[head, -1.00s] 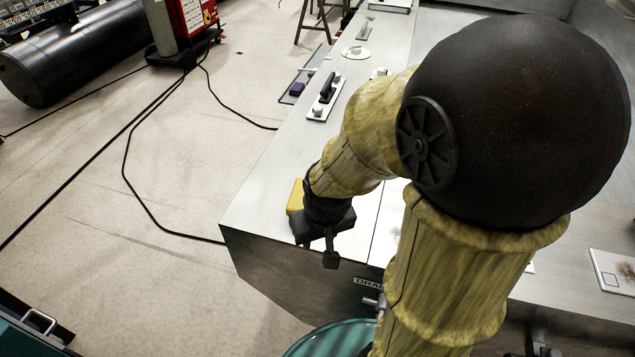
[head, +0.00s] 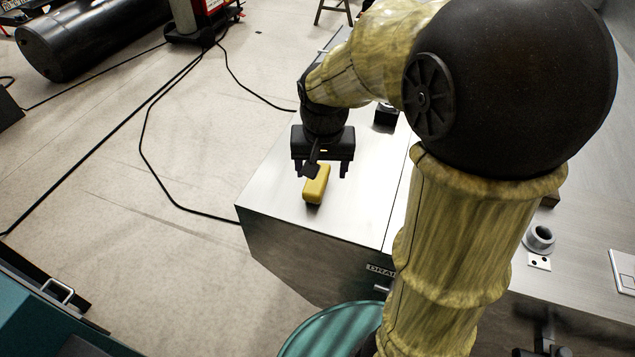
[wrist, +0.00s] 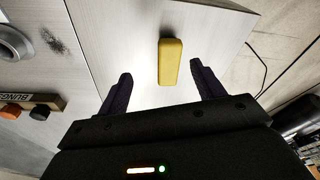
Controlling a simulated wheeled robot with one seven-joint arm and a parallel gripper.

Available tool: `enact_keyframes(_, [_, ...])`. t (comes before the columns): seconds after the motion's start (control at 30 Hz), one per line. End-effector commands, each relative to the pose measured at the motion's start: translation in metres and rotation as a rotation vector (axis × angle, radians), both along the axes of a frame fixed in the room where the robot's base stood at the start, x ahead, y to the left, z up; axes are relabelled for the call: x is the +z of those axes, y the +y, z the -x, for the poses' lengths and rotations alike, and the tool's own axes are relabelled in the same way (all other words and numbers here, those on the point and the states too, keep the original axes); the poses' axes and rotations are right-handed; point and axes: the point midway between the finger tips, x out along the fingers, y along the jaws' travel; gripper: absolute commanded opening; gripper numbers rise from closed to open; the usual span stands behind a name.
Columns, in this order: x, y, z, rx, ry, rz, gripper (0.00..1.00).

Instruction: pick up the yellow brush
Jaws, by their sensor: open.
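The yellow brush (head: 317,184) lies on the metal worktop near its front left corner. It looks like a plain yellow block, and any bristles are hidden. My gripper (head: 322,174) is above the worktop, just behind the brush in the head view, open and empty. In the wrist view the brush (wrist: 171,61) lies ahead of my gripper (wrist: 157,82), between the lines of the two fingers and a little beyond their tips. The fingers do not touch it.
The metal worktop (head: 285,215) is bare around the brush, and its left edge drops to the floor. A round socket (head: 540,237) sits to the right. A teal round drum (head: 330,335) stands in front. Black cables (head: 146,140) cross the floor at left.

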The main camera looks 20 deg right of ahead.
Motion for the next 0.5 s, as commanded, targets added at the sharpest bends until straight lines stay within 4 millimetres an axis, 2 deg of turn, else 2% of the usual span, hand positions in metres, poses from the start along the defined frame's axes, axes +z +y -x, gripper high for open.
enact_keyframes(0.03, [0.016,0.003,-0.014,-0.045,0.001,0.001,0.67])
enact_keyframes(0.1, [0.034,0.005,-0.026,-0.114,0.011,0.001,0.67])
enact_keyframes(0.2, [0.054,0.007,-0.038,-0.193,0.021,0.006,0.67])
enact_keyframes(0.3, [0.065,0.008,-0.043,-0.238,0.027,0.009,0.67])
enact_keyframes(0.5, [0.067,0.007,-0.043,-0.252,0.031,0.009,0.67])
